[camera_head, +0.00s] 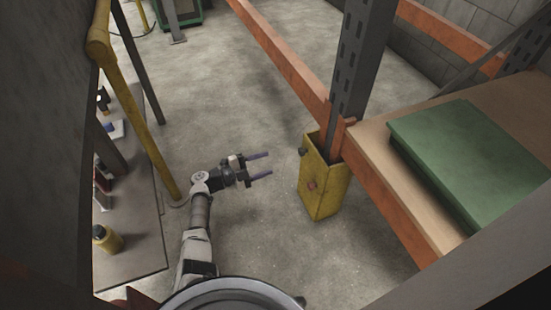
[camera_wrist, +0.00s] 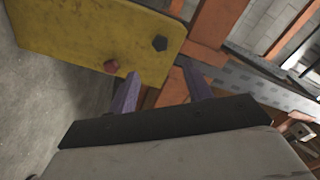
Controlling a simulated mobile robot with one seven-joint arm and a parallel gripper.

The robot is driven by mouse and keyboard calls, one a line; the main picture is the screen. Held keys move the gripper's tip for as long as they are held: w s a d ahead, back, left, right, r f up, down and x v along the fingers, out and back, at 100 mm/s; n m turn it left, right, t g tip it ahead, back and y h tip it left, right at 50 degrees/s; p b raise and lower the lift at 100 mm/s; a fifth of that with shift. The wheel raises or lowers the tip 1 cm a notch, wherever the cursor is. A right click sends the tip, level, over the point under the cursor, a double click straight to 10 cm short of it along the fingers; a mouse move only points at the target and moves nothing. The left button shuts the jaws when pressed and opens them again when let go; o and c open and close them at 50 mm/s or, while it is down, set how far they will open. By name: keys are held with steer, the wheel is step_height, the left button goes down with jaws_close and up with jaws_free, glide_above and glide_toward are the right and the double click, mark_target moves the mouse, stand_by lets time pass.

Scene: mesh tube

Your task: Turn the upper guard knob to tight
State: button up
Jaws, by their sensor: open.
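A yellow guard (camera_head: 325,190) wraps the foot of a grey rack upright and carries two knobs. The upper knob (camera_head: 303,151) is dark and sits near the guard's top left edge; the lower knob (camera_head: 312,186) is red. In the wrist view the yellow guard (camera_wrist: 75,25) fills the upper left, with the dark hexagonal knob (camera_wrist: 160,43) and the red knob (camera_wrist: 111,66) on its face. My gripper (camera_head: 269,165) is open and empty, its two purple fingers pointing right toward the guard, apart from both knobs. Neither view shows a mark of how tight the knob is.
An orange-edged shelf (camera_head: 385,200) with a green box (camera_head: 470,150) stands right of the guard. An orange beam (camera_head: 285,60) runs back from the upright (camera_head: 358,70). A yellow rail (camera_head: 140,110) and a low grey surface with bottles lie left. The concrete floor between is clear.

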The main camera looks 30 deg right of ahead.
steer(key=shift+a, duration=0.5)
